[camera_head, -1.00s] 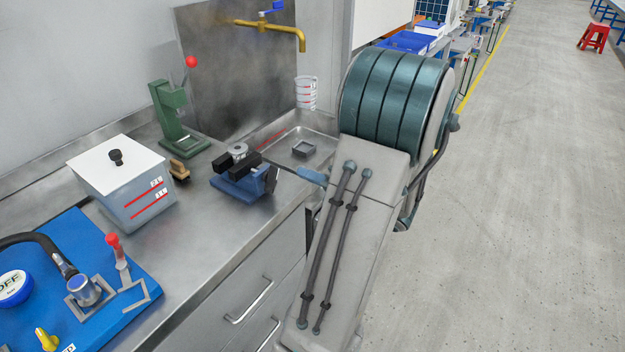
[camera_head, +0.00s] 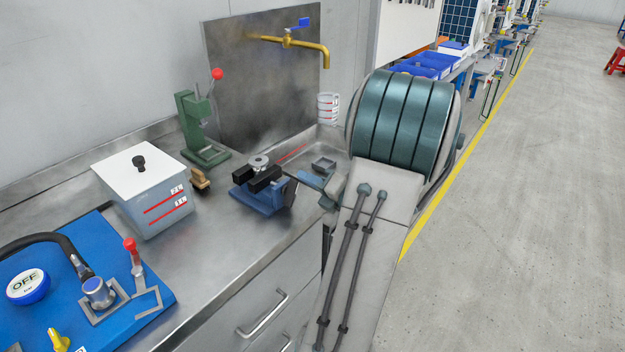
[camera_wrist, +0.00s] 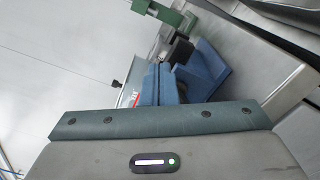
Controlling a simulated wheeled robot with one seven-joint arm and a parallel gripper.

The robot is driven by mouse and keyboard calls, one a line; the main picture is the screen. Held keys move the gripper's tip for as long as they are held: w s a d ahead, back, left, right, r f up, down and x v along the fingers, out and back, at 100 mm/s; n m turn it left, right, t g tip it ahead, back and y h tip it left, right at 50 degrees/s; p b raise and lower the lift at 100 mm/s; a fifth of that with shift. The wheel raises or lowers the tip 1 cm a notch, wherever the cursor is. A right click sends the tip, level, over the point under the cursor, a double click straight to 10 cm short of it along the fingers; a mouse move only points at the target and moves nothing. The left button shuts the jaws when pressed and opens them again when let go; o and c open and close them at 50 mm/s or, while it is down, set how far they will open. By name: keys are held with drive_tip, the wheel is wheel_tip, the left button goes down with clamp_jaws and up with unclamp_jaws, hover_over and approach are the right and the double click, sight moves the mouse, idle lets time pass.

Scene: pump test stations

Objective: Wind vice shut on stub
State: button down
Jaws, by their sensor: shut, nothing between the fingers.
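The blue vice (camera_head: 262,198) with black jaws (camera_head: 265,179) stands on the steel bench. A round grey metal stub (camera_head: 259,163) shows at the top of the jaws, and I cannot tell how tightly they close on it. My gripper (camera_head: 325,184) is just right of the vice, partly hidden by my arm. In the wrist view my gripper's blue fingers (camera_wrist: 158,84) are together and empty, pointing towards the vice (camera_wrist: 207,72). They overlap the vice there, so I cannot tell whether they touch it. The vice's handle is not clearly visible.
A green press (camera_head: 203,140) with a red knob, a wooden brush (camera_head: 200,180) and a lidded grey tank (camera_head: 145,195) stand left of the vice. A brass tap (camera_head: 295,42) is above the sink area.

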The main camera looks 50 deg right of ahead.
drive_tip(key=shift+a+f, duration=0.2)
drive_tip(key=shift+f, duration=0.15)
idle(0.7)
drive_tip(key=shift+f, duration=0.1)
drive_tip(key=shift+d+f+p, duration=0.55)
drive_tip(key=shift+f+p, duration=0.2)
drive_tip(key=shift+p, duration=0.2)
drive_tip(key=shift+f, duration=0.15)
drive_tip(key=shift+d+f, duration=0.1)
drive_tip(key=shift+d+f+p, duration=0.15)
drive_tip(key=shift+f+p, duration=0.25)
drive_tip(key=shift+f, duration=0.25)
drive_tip(key=shift+w+d+r+p, duration=0.15)
drive_tip(key=shift+d+p, duration=0.1)
drive_tip(key=shift+p, duration=0.15)
